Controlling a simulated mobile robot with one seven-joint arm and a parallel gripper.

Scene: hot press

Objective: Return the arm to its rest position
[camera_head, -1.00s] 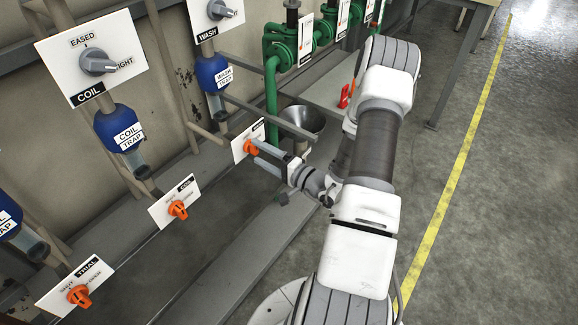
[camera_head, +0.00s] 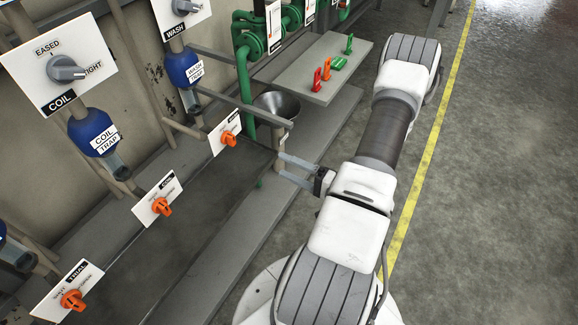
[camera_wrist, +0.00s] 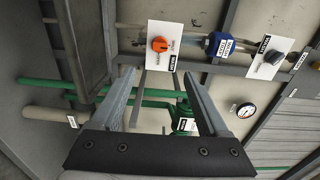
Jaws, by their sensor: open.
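My gripper (camera_head: 281,165) is in the middle of the head view, with its two grey fingers spread and nothing between them. It points left toward the panel, to the right of and below the orange knob (camera_head: 229,138) on the nearest white plate, and apart from it. My arm is folded along the right side over the floor. In the wrist view, the open fingers (camera_wrist: 155,74) frame green pipes (camera_wrist: 150,98). An orange knob (camera_wrist: 160,44) on a white plate lies beyond the fingertips in that view.
A grey shelf (camera_head: 290,78) holds red, orange and green handles. A metal funnel (camera_head: 277,106) stands left of my arm. More orange knobs, such as one on the middle plate (camera_head: 161,206), line the panel. Open floor (camera_head: 500,200) lies right of the yellow line.

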